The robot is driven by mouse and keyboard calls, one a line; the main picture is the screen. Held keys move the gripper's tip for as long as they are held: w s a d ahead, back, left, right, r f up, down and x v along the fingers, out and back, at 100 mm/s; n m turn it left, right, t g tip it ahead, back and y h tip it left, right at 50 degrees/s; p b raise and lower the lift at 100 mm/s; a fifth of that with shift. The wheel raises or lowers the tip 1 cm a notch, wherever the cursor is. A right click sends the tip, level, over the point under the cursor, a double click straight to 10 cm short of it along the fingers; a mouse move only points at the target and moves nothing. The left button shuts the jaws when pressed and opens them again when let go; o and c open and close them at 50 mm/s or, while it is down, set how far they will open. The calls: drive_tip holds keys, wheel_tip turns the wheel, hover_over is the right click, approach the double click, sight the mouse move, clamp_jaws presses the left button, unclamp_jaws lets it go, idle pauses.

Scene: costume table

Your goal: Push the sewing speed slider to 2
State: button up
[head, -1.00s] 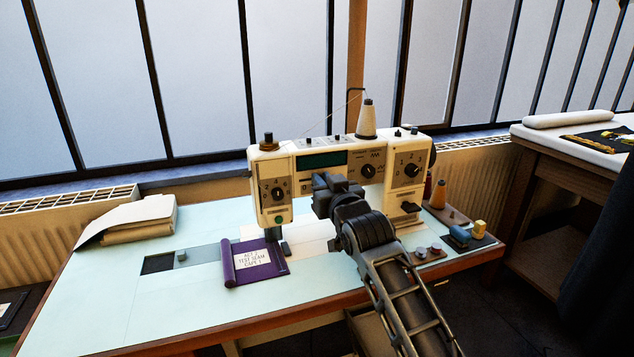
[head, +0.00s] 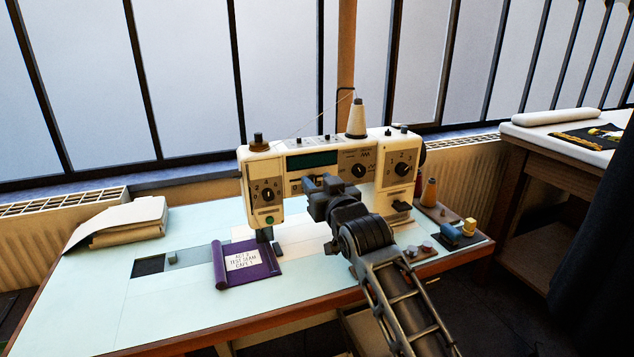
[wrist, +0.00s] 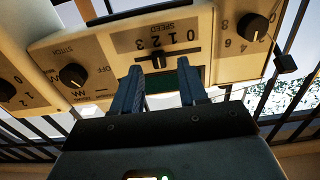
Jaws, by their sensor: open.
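The cream sewing machine (head: 330,150) stands on the pale table. In the wrist view its speed panel (wrist: 160,40) appears upside down, with 3 at the left and 0 at the right. The dark speed slider knob (wrist: 158,60) sits on its track close to the 2 mark. My gripper (wrist: 160,68) is open, with one finger on each side of the knob and visible gaps between. I cannot tell whether the fingertips touch the panel. In the head view my gripper (head: 318,184) covers most of the slider on the machine's front.
Rotary knobs (wrist: 73,75) flank the slider, another (wrist: 252,27) lying to the right. A purple cloth (head: 245,262) lies under the needle. Folded fabric (head: 118,221) lies at left; thread spools (head: 429,192) and small blue and yellow items (head: 458,233) stand at right.

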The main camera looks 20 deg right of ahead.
drive_tip(key=s, duration=0.6)
drive_tip(key=shift+s, duration=0.25)
drive_tip(key=shift+f, duration=0.1)
drive_tip(key=s+a+f+g+p, duration=0.1)
drive_tip(key=s+f, duration=0.4)
drive_tip(key=s, duration=0.5)
drive_tip(key=s+a+f+m, duration=0.1)
drive_tip(key=s+f, duration=0.3)
drive_tip(key=s, duration=0.5)
drive_tip(key=s+a+f+g+p, duration=0.15)
drive_tip(key=s+f, duration=0.35)
drive_tip(key=s, duration=0.5)
drive_tip(key=s+r, duration=0.4)
drive_tip(key=s, duration=0.8)
drive_tip(key=s+d+r+n, duration=0.1)
drive_tip(key=s+r, duration=0.3)
drive_tip(key=s, duration=0.9)
drive_tip(key=shift+d+r+g+p, duration=0.25)
drive_tip(key=shift+r+g+p, duration=0.1)
drive_tip(key=shift+s, duration=0.1)
